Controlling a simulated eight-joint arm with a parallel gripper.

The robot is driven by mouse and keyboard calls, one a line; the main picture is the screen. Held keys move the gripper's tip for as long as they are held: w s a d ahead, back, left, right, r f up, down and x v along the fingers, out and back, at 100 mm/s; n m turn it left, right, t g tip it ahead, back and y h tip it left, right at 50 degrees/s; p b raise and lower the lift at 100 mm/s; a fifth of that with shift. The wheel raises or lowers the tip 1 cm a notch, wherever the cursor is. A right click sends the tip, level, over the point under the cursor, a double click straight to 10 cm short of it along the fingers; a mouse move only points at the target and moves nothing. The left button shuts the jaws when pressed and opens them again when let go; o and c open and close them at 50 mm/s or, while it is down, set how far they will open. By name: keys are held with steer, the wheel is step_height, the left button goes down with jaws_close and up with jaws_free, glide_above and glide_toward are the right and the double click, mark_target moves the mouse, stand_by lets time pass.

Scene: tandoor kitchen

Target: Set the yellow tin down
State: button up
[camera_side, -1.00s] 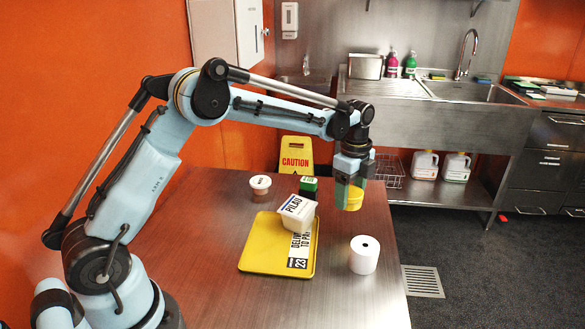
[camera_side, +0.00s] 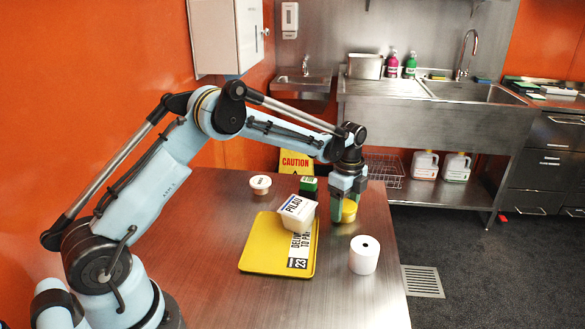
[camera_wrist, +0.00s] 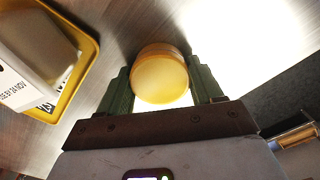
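The yellow tin (camera_side: 349,212) is round and upright, low over the right part of the steel table, behind the white paper roll. I cannot tell whether its base touches the table. My gripper (camera_side: 346,206) points down with its green fingers on either side of the tin. In the wrist view the tin (camera_wrist: 160,80) fills the space between the fingertips (camera_wrist: 158,72), which appear to touch its sides. The fingers hide part of the tin in the side view.
A yellow tray (camera_side: 262,262) lies left of the tin, with a white PILAU tub (camera_side: 297,210) on it. A green-topped box (camera_side: 308,184) and a small lidded cup (camera_side: 260,184) stand behind. The paper roll (camera_side: 364,256) stands in front. Front table is bare.

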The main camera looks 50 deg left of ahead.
mark_target(345, 205)
steer(key=o, duration=0.5)
steer(key=shift+c, duration=0.2)
step_height(345, 205, up, 12)
steer(key=s+d+r+n+t, duration=0.3)
steer(key=s+r+n, duration=0.4)
steer(key=s, duration=0.3)
steer(key=s+f+n+t, duration=0.2)
steer(key=s+n, duration=0.2)
steer(key=s, duration=0.2)
steer(key=s+d+f+n+t, duration=0.1)
steer(key=s+f+n+t, duration=0.1)
steer(key=s+n, duration=0.3)
steer(key=shift+s+d+f, duration=0.3)
steer(key=shift+s+f, duration=0.5)
steer(key=shift+s, duration=0.25)
